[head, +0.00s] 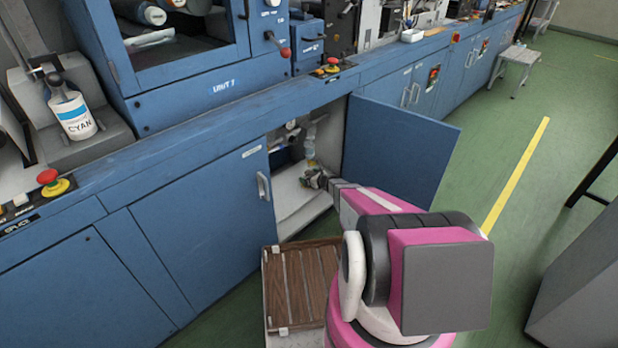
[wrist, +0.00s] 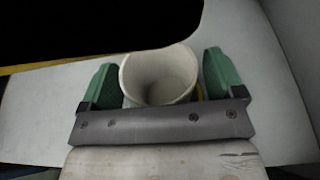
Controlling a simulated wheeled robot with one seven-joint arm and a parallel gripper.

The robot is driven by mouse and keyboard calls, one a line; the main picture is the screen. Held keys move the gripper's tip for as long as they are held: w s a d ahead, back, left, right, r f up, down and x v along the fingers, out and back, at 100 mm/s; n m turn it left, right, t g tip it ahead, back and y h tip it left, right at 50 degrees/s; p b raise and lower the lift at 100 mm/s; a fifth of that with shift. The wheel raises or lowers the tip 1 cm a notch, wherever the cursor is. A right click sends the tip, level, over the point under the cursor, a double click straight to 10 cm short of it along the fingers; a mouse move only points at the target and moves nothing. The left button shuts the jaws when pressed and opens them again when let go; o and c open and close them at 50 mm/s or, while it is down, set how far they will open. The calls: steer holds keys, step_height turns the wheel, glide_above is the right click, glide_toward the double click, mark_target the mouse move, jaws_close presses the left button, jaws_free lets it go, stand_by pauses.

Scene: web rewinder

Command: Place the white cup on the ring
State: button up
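The white cup (wrist: 160,75) stands between the two green fingers of my gripper (wrist: 162,82) in the wrist view, its open mouth facing up toward the camera and its inside looking empty. The left finger lies against or very close to the cup's side. At the right a thin gap shows a bit of yellow (wrist: 199,92); I cannot tell what it belongs to. Whether the fingers press on the cup is unclear. In the head view my gripper (head: 318,178) is inside the open blue cabinet, low over its pale floor. I cannot make out the ring for certain.
The cabinet's blue door (head: 400,150) stands open to the right of my arm. The pale cabinet floor (head: 297,212) has bare room at the front left. Small fittings hang above my gripper. A slatted brown wooden platform (head: 300,285) lies on the floor below.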

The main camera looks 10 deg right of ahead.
steer(key=shift+f, duration=0.2)
steer(key=shift+r, duration=0.3)
steer(key=r+v, duration=0.1)
steer(key=v, duration=1.1)
steer(key=s+a+r+n+g, duration=0.8)
steer(key=s+a+r+n, duration=0.2)
steer(key=s+r+n, duration=0.5)
steer(key=s+d+r+n+g+h, duration=0.3)
steer(key=s+r+n+h, duration=0.5)
steer(key=s+n, duration=0.5)
step_height(320, 180, up, 2)
steer(key=shift+r+n+g+h, duration=0.2)
steer(key=shift+n+g+h, duration=0.1)
steer(key=shift+h, duration=0.1)
steer(key=shift+s, duration=0.1)
